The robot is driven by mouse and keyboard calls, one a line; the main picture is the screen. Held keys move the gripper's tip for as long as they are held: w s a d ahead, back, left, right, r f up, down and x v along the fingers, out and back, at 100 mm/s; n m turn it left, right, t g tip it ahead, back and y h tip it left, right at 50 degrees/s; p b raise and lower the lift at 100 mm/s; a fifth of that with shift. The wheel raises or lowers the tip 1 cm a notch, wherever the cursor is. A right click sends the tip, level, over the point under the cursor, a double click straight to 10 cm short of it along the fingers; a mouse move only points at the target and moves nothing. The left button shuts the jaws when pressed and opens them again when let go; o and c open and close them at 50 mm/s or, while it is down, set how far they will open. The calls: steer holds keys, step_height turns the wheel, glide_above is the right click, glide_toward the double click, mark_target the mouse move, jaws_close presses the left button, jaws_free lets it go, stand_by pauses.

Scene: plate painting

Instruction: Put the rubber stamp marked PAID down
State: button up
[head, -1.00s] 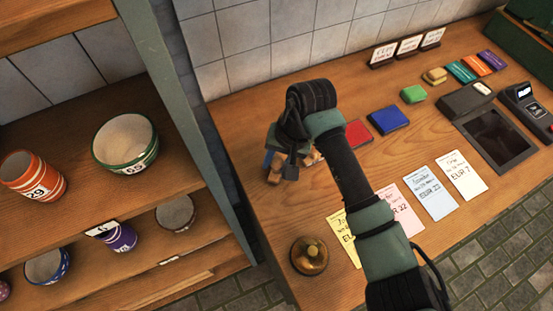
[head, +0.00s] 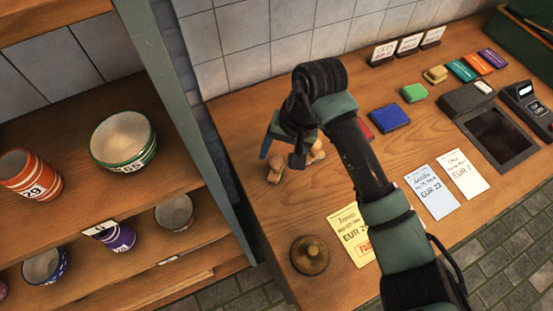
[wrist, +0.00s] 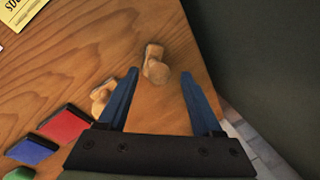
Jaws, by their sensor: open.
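Two wooden-handled stamps are on the wooden counter (head: 245,115). One stamp (head: 275,170) is by the counter's left edge; in the wrist view it (wrist: 155,65) stands just beyond and between the fingertips, apart from them. The other stamp (head: 317,153) is to its right, partly behind my gripper; it also shows in the wrist view (wrist: 102,95), outside the left finger. I cannot read a marking on either one. My gripper (wrist: 160,75) is open and empty, its two blue fingers spread. In the head view my gripper (head: 281,155) hangs over the counter's left end.
A red ink pad (wrist: 64,124) and a blue one (head: 389,118) lie nearby. A yellow ticket (head: 349,229) bears a red stamped mark. A brass bell (head: 309,255) sits at the front edge. The shelf unit's post (head: 180,120) stands close on the left.

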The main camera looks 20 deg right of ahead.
steer(key=b+v, duration=0.1)
steer(key=v, duration=0.7)
steer(key=shift+r+b, duration=0.35)
steer(key=shift+s+d, duration=0.1)
steer(key=shift+d, duration=0.05)
